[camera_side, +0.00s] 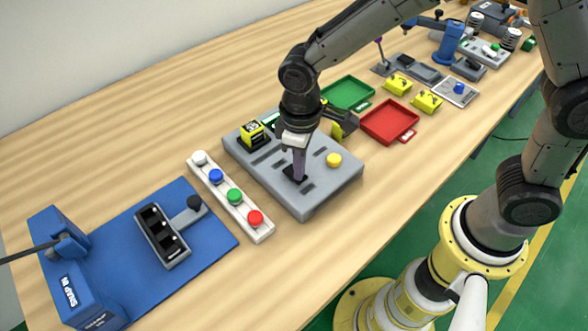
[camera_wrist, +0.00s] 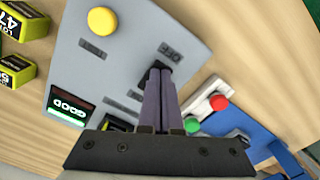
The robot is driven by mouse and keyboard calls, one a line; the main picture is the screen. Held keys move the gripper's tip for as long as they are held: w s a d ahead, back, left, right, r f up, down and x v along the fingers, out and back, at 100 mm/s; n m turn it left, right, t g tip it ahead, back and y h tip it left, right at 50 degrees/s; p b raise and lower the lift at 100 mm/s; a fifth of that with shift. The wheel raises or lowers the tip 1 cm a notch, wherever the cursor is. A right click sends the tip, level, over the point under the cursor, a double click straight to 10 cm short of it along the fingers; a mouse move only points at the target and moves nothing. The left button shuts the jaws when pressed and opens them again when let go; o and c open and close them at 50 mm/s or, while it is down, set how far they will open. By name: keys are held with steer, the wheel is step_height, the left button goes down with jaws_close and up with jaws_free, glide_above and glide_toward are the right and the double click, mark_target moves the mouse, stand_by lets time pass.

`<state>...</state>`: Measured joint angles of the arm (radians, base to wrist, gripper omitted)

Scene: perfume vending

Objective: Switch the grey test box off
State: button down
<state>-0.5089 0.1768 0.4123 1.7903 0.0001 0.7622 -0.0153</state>
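The grey test box (camera_side: 322,184) lies on the wooden table in the middle of the side view, and fills much of the wrist view (camera_wrist: 140,45). A black rocker-like part (camera_side: 293,174), probably its switch, is on its top near the front left. My gripper (camera_side: 298,180) points down with its tips at this part; the fingers hide some of it and I cannot tell whether they touch. In the wrist view my fingers (camera_wrist: 160,72) are together with nothing visible between them. The box's display (camera_wrist: 68,108) is lit green and reads GOOD. The switch position is unclear.
A yellow button (camera_side: 334,160) and a yellow-and-black block (camera_side: 252,135) are on the box. A white strip with coloured buttons (camera_side: 225,186) lies left, beyond it a blue fixture (camera_side: 212,235). A green tray (camera_side: 350,92) and red tray (camera_side: 391,121) stand behind right.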

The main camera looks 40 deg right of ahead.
steer(key=shift+f, duration=0.15)
steer(key=shift+r, duration=3.55)
steer(key=s+d+r+m+t, duration=0.3)
steer(key=d+r, duration=0.8)
steer(key=s+d+m+t, duration=0.1)
steer(key=s+d, duration=0.2)
steer(key=s, duration=0.4)
steer(key=s+d+f+m+t, duration=0.1)
steer(key=s+d+m, duration=0.1)
steer(key=s+d, duration=0.2)
steer(key=s, duration=0.2)
steer(key=shift+s+d+f+t, duration=0.25)
steer(key=shift+s+t, duration=0.05)
steer(key=shift+s, duration=0.1)
